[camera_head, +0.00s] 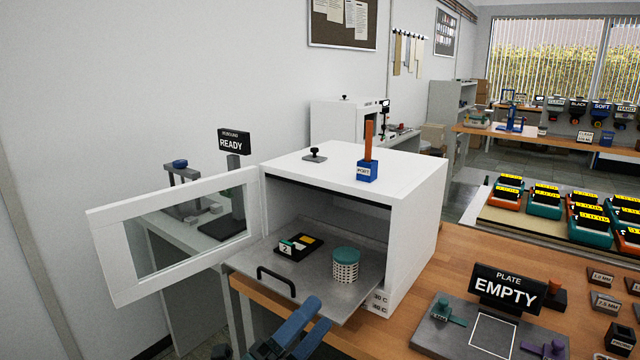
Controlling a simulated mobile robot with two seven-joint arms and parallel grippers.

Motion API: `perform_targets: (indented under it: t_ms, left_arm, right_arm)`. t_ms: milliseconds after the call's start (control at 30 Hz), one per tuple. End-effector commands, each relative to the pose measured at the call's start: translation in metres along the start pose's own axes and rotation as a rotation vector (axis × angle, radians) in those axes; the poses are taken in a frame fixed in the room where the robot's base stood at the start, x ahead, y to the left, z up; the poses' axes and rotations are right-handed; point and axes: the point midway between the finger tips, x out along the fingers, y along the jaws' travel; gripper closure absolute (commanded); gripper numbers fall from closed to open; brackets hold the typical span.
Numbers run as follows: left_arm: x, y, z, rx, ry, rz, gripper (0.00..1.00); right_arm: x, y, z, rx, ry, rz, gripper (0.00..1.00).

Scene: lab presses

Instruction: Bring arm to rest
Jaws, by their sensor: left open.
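My left gripper (317,314) shows at the bottom centre, with blue fingers that are open and seem to hold nothing. It is in front of a white oven-like cabinet (412,222), near the front edge of its pulled-out grey shelf (318,288). The cabinet's windowed door (103,235) stands wide open to the left. On the shelf are a black tray (291,254) with a white tag and yellow piece, and a perforated white cup with a teal top (345,266). My right gripper is not in view.
A wooden bench (420,270) carries the cabinet. At right stand an "EMPTY" plate sign (506,288) on a grey plate and several teal and orange boxes (545,203). A "READY" sign (233,142) stands behind the door. A blue block with an orange stick (367,171) sits on the cabinet.

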Motion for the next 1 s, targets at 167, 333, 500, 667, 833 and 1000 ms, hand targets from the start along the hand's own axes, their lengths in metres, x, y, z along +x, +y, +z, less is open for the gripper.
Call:
perform_targets:
  t_ms: [167, 333, 500, 667, 833, 1000]
  left_arm:
    - [-0.107, 0.081, 0.013, -0.721, -0.443, 0.289, 0.23]
    - [-0.213, 0.129, -0.014, -1.239, -0.85, 0.454, 0.23]
    - [-0.284, 0.144, -0.047, -1.536, -1.14, 0.529, 0.23]
    - [-0.309, 0.147, -0.062, -1.636, -1.249, 0.549, 0.23]
    - [-0.31, 0.147, -0.063, -1.643, -1.258, 0.55, 0.23]
    - [-0.31, 0.147, -0.062, -1.641, -1.255, 0.55, 0.23]
  right_arm:
    - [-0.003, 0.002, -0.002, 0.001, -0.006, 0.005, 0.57]
    - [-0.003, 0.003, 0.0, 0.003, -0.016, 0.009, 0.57]
    - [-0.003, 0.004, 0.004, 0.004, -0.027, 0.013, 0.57]
    - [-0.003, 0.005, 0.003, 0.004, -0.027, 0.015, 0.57]
    - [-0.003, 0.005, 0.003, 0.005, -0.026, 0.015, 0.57]
    - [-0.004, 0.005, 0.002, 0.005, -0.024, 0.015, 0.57]
